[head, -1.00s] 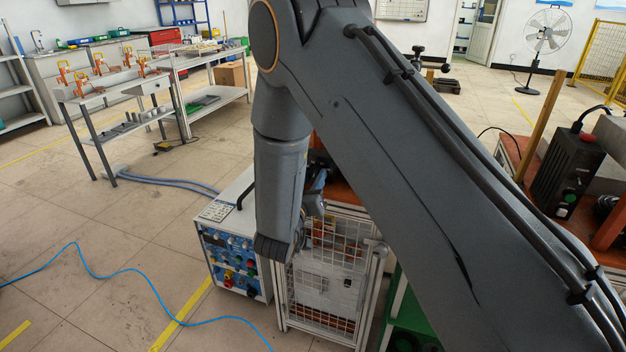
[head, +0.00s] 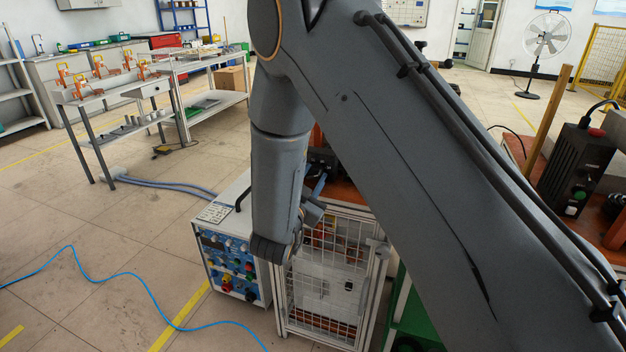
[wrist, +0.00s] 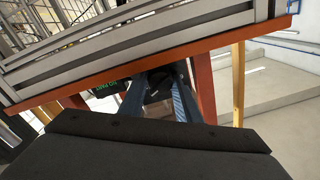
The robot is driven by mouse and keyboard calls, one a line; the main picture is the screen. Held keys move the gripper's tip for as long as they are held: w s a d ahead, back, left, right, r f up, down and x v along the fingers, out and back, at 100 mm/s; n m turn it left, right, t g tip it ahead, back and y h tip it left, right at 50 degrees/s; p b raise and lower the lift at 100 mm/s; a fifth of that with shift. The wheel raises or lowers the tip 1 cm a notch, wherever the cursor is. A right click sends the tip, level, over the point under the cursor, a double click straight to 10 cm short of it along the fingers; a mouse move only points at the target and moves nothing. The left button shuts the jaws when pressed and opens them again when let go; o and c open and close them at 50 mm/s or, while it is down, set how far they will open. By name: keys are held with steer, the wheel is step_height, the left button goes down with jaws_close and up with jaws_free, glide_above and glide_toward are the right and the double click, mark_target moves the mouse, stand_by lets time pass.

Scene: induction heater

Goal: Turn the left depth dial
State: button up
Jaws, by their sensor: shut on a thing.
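My gripper (wrist: 158,80) shows in the wrist view, with its two blue fingers on either side of a dark, knob-like part (wrist: 157,90). The fingers are shut on it. I take this part to be the left depth dial, but its markings and turn angle are hidden. Small green lettering (wrist: 105,84) shows on a dark surface just left of the fingers. In the head view my gripper (head: 319,186) is mostly behind my forearm, near a black device above the mesh cage. The dial cannot be made out there.
A mesh-fronted cage (head: 325,270) stands below my wrist. A blue-fronted control box (head: 229,265) with knobs is left of it. In the wrist view, grey profile rails (wrist: 150,40) and an orange frame (wrist: 205,85) are close around the fingers. The floor at left is open, with a blue cable (head: 140,290).

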steer(key=shift+m, duration=0.4)
steer(key=o, duration=1.1)
steer(key=shift+a, duration=0.1)
steer(key=shift+c, duration=0.2)
